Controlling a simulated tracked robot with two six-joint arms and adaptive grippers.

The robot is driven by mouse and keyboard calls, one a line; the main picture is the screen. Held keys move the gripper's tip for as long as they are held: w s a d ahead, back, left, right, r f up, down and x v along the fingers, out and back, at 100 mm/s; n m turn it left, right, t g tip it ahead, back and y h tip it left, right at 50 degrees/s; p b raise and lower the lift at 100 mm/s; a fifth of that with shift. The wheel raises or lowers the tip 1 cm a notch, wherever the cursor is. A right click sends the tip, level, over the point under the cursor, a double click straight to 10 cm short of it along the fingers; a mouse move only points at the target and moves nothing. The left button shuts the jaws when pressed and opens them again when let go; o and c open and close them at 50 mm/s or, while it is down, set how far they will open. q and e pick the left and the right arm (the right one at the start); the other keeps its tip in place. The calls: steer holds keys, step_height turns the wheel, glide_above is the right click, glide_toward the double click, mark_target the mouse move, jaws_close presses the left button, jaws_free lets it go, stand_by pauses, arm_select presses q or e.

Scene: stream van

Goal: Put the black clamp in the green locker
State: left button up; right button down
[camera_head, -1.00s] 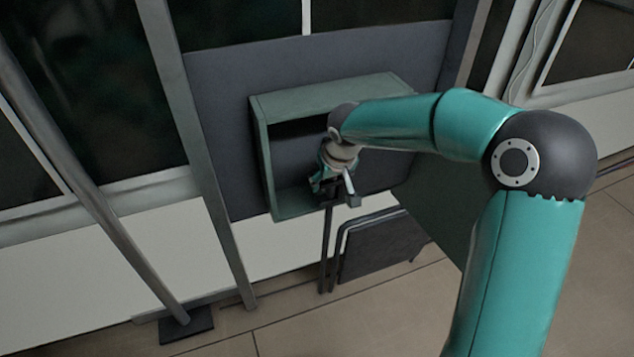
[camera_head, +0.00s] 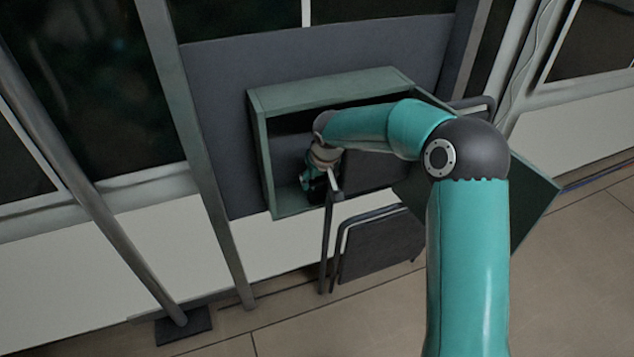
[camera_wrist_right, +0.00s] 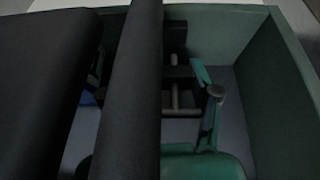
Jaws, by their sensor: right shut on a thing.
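The green locker (camera_head: 325,90) is an open box on the grey wall panel, with its door (camera_head: 532,200) swung out to the right behind my arm. My right gripper (camera_head: 318,188) is at the lower middle of the locker's opening, and green walls surround it in the right wrist view. It is shut on the black clamp (camera_wrist_right: 177,72), a dark piece between the fingers, partly hidden. The teal right finger (camera_wrist_right: 208,118) shows beside it. I cannot tell whether the clamp touches the locker's floor. My left gripper is not in view.
A thin dark post (camera_head: 327,245) and a folded dark chair (camera_head: 378,245) stand below the locker. Slanted poles stand to the left, one on a black foot (camera_head: 190,328). Two thick dark bars (camera_wrist_right: 130,90) cross the right wrist view close up. Floor at front left is clear.

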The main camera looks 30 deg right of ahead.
steer(key=shift+c, duration=1)
jaws_free()
steer(key=shift+r, duration=0.15)
steer(key=p+v, duration=0.3)
steer(key=v, duration=0.9)
steer(key=s+a+f+n+g+y, duration=0.1)
steer(key=s+a+f+y, duration=0.1)
steer(key=a+f, duration=0.6)
steer(key=s+a+f+n+g+y, duration=0.15)
steer(key=a+f, duration=0.35)
steer(key=f, duration=0.6)
steer(key=s+a+f, duration=0.3)
steer(key=s+f, duration=0.2)
steer(key=s, duration=0.1)
steer(key=s+a+f+m+g+y, duration=0.1)
steer(key=s+a+f, duration=0.2)
steer(key=s+f, duration=0.2)
steer(key=s+a+f+m+y, duration=0.1)
steer(key=s+a+f, duration=0.3)
steer(key=s, duration=0.5)
steer(key=shift+s+f, duration=0.25)
steer(key=shift+f, duration=0.25)
